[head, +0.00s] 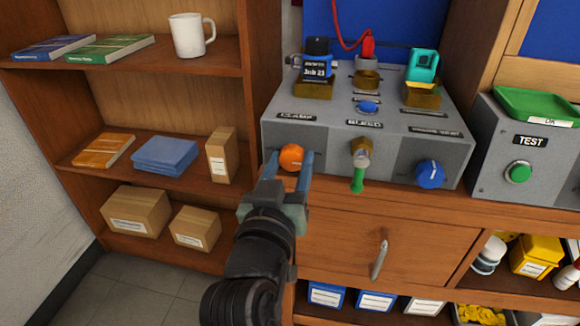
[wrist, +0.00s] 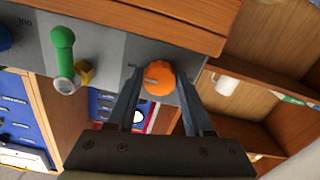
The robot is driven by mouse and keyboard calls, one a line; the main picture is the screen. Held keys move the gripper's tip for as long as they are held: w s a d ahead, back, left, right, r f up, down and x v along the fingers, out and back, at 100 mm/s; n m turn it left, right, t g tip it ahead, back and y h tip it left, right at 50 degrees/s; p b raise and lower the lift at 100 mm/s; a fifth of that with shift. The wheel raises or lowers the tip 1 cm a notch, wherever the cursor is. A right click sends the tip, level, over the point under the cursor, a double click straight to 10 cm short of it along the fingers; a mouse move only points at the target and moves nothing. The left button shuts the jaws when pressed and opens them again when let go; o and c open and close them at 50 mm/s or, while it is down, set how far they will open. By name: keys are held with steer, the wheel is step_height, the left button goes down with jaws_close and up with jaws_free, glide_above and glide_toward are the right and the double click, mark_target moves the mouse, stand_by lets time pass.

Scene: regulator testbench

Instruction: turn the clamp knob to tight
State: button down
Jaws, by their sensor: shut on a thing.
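The orange knob (head: 291,157) is on the left of the grey testbench's front face. I take it to be the clamp knob; the label above it is too small to read surely. My gripper (head: 290,166) reaches up to it from below, with one blue finger on each side. In the wrist view the orange knob (wrist: 159,78) sits between the fingertips of my gripper (wrist: 158,84), and the jaws are shut on it. A pale pointer mark shows on the knob's face. Its exact setting cannot be told.
On the grey testbench (head: 390,146) are a green-handled lever (head: 358,178) and a blue knob (head: 430,174), both right of the orange knob. A grey TEST box (head: 500,160) with a green button stands further right. A cupboard (head: 345,245) lies below; shelves are at left.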

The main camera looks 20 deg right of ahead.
stand_by(0.4)
steer(key=shift+c, duration=1.5)
jaws_free()
steer(key=v, duration=1.3)
